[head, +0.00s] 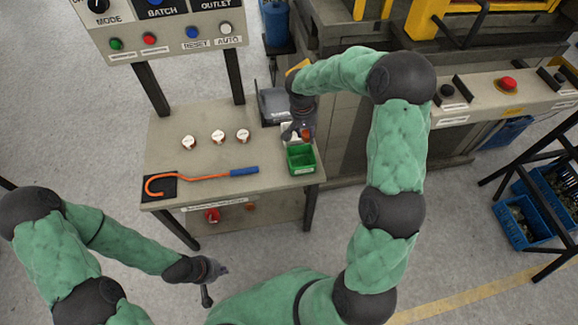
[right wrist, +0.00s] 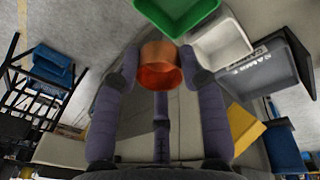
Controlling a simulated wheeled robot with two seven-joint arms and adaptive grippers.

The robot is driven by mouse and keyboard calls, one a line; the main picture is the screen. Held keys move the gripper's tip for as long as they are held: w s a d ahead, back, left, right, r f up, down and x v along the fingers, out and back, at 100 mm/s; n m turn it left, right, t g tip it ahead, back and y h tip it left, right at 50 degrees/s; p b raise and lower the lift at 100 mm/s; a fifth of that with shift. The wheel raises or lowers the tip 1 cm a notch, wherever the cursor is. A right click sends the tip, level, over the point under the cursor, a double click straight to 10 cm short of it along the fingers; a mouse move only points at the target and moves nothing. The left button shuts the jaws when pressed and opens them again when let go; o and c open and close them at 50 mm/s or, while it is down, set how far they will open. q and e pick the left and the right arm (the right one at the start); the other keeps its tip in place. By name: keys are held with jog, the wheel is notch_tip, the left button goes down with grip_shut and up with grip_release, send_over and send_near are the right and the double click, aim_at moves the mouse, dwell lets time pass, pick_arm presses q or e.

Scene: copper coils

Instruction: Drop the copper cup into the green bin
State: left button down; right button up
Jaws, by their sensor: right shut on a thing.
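The copper cup (right wrist: 160,68) is held between the fingers of my right gripper (right wrist: 160,78), with its open rim visible in the right wrist view. In the head view the cup (head: 307,134) is a small copper patch beside my right gripper (head: 298,133), partly hidden by it. The green bin (head: 302,168) stands at the table's right front corner, just in front of the gripper. The bin also shows at the top of the right wrist view (right wrist: 178,8), beyond the cup. My left gripper (head: 213,281) hangs empty in front of the table, its fingers spread.
A white bin (right wrist: 222,44) adjoins the green one, and a grey bin (head: 274,106) stands behind. A control panel (head: 165,38) rises at the back.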

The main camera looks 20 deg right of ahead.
notch_tip(320, 180, down, 6)
jog(key=b, duration=0.3)
dwell(0.3)
jog(key=o, duration=1)
jog(key=shift+r, duration=0.1)
jog(key=shift+o, duration=0.2)
notch_tip(320, 180, up, 12)
jog(key=a, duration=0.2)
jog(key=shift+s, duration=0.1)
